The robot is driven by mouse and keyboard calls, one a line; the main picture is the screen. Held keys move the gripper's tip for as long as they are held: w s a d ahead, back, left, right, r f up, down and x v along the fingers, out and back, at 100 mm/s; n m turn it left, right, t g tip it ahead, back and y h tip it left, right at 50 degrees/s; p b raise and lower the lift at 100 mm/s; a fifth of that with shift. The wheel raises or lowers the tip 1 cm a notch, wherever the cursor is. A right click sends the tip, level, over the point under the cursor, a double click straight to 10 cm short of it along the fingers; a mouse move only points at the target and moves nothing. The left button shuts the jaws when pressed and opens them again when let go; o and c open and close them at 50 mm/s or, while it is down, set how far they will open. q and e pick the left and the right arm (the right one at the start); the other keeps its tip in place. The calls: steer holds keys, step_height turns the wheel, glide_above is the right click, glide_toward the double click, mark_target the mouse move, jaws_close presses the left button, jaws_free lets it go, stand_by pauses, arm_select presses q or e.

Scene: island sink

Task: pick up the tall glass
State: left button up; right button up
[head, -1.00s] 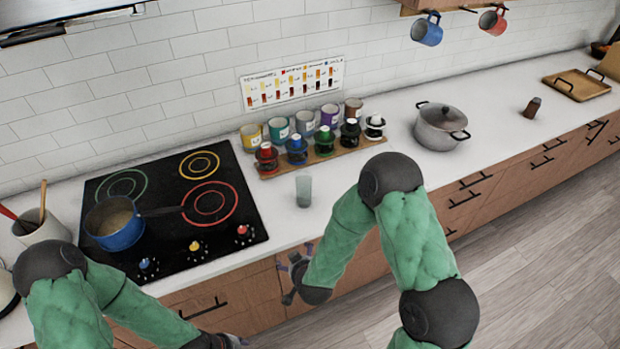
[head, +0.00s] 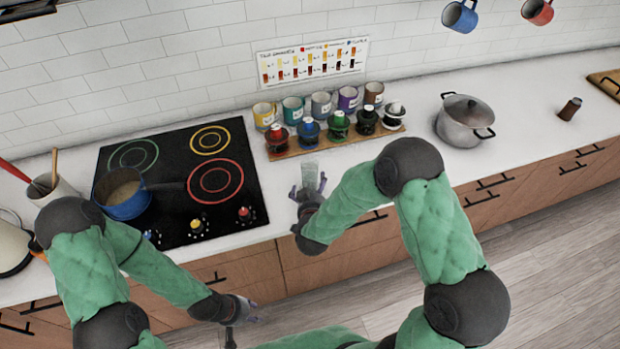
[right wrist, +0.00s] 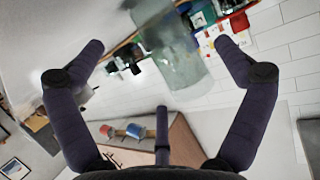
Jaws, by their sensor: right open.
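The tall glass (head: 310,170) is clear and stands upright on the white counter, in front of the wooden rack. In the right wrist view the glass (right wrist: 175,55) shows large and see-through, ahead of and between the spread fingers. My right gripper (head: 308,188) is open and close to the glass on its near side. In the right wrist view this gripper (right wrist: 150,70) has nothing held in it. Whether any finger touches the glass I cannot tell. My left gripper (head: 242,322) hangs low in front of the cabinets, its fingers apart and empty.
The rack (head: 290,152) with several colored cups and bottles stands just behind the glass. A black stove (head: 180,150) with a blue saucepan (head: 125,205) is to the left. A grey pot (head: 462,125) stands to the right. The counter between rack and pot is fairly clear.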

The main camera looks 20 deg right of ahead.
mark_target(313, 182)
steer(key=x, duration=0.5)
steer(key=shift+b, duration=0.3)
steer(key=c, duration=1.3)
steer(key=shift+r, duration=0.1)
